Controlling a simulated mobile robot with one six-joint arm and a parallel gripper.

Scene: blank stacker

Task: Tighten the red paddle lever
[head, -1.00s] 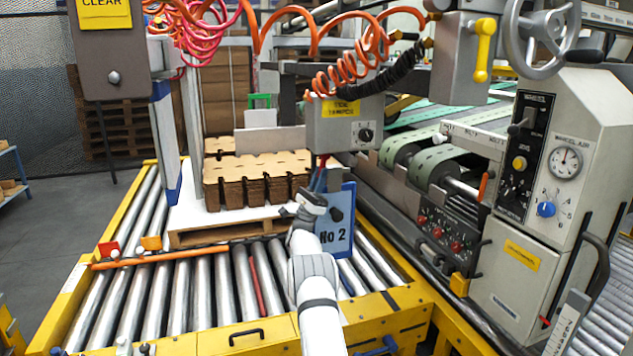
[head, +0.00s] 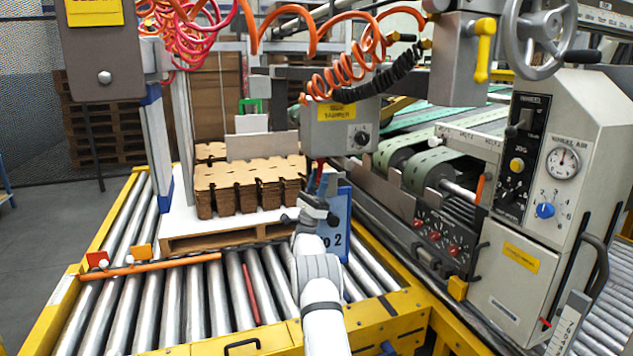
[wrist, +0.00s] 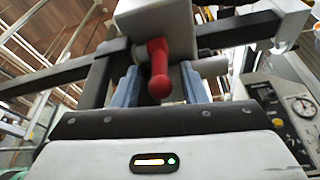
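The red paddle lever (wrist: 159,72) hangs from the underside of a pale box in the wrist view, with its rounded end toward me. In the head view only a little red of the lever (head: 320,167) shows under the grey box with the yellow label. My gripper (wrist: 160,86) is open, with one blue finger on each side of the lever and gaps visible between. I cannot tell how far the lever sits between the fingers in depth. In the head view my gripper (head: 321,181) is just below the grey box, its fingertips partly hidden.
The grey box (head: 341,128) with a black knob hangs above. A cardboard stack (head: 249,187) on a pallet stands left of my arm, over a roller conveyor (head: 200,300). A blue sign (head: 340,215) is close behind my wrist. A machine cabinet (head: 560,180) stands at right.

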